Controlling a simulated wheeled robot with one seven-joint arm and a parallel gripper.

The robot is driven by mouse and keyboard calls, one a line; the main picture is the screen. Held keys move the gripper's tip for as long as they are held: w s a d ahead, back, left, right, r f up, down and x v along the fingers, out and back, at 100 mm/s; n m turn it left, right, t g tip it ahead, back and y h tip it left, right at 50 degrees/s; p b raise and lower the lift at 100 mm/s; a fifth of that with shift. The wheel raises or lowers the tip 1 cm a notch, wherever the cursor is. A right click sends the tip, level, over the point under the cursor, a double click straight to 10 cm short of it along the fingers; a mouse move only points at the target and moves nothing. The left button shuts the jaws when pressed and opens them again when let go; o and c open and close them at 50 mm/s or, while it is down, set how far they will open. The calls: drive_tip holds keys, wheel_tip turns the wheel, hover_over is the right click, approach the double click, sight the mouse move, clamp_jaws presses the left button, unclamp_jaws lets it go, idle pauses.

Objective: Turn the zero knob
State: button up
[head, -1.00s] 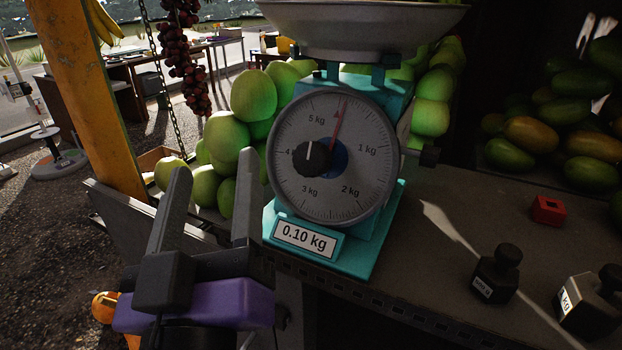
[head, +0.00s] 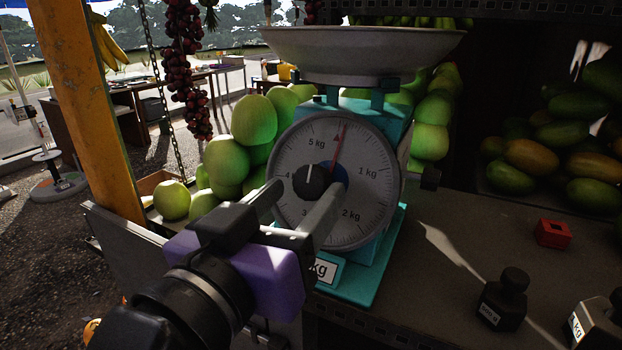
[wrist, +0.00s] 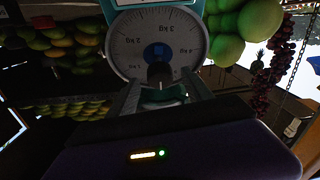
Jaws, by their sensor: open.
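The teal scale (head: 385,240) stands on the counter with a round dial (head: 350,210) facing me and a metal pan (head: 362,50) on top. The black zero knob (head: 313,181) with a white mark sits left of the dial's centre. The red needle (head: 339,145) points just right of the top. My gripper (head: 300,200) is open in front of the dial, its two fingers reaching toward the knob, one on each side in the picture. In the wrist view the knob (wrist: 159,73) lies ahead, between the fingers (wrist: 165,90). I cannot tell whether they touch it. The weight label is partly hidden behind my gripper.
Green fruit (head: 228,160) is piled left of and behind the scale. A yellow post (head: 90,110) stands at left.

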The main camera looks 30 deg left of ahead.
sight(308, 188)
drive_tip(key=shift+w, duration=1.8)
clamp_jaws()
